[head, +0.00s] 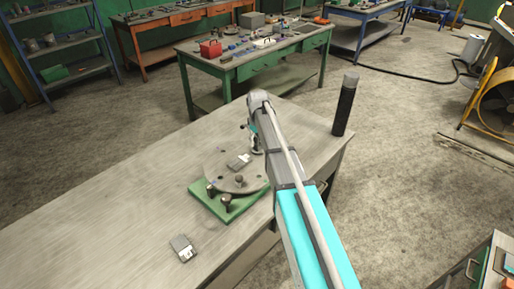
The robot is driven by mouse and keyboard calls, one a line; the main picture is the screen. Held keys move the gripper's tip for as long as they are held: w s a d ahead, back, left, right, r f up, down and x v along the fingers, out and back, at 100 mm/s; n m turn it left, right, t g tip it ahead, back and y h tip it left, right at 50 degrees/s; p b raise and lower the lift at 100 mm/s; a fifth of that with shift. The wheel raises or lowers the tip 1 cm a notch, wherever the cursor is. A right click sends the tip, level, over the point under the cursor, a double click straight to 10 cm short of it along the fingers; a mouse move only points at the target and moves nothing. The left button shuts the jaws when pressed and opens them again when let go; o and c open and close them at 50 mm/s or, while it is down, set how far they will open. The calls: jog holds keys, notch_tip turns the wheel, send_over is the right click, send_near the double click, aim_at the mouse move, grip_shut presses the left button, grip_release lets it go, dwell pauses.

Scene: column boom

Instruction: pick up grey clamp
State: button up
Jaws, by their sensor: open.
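Two small grey block-like pieces show in the head view, and either could be the grey clamp. One grey piece (239,161) lies on a round grey plate (218,163) that sits on a green base (238,206). The other grey piece (183,248) lies on the bare table top at the front left. My gripper (257,150) is at the far end of my arm, over the right side of the round plate, just right of the first piece. It is small and partly hidden by the arm; it is open, with nothing seen in it.
The pieces rest on a grey table (110,215), clear on its left. A tall dark cylinder (345,105) stands near its right corner. A knob (239,180) stands up from the plate's front. A green workbench (262,60) with tools is behind.

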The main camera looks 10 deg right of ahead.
dwell(0.5)
grip_shut()
jog(key=shift+r, duration=0.15)
dwell(0.4)
notch_tip(320, 180, up, 3)
jog(key=p, duration=0.3)
jog(key=s+d+r+p, duration=0.2)
jog(key=s+r+p, duration=0.7)
jog(key=s, duration=0.4)
jog(key=shift+s+d+r+p, duration=0.35)
jog(key=shift+d+p, duration=0.05)
jog(key=shift+p, duration=0.15)
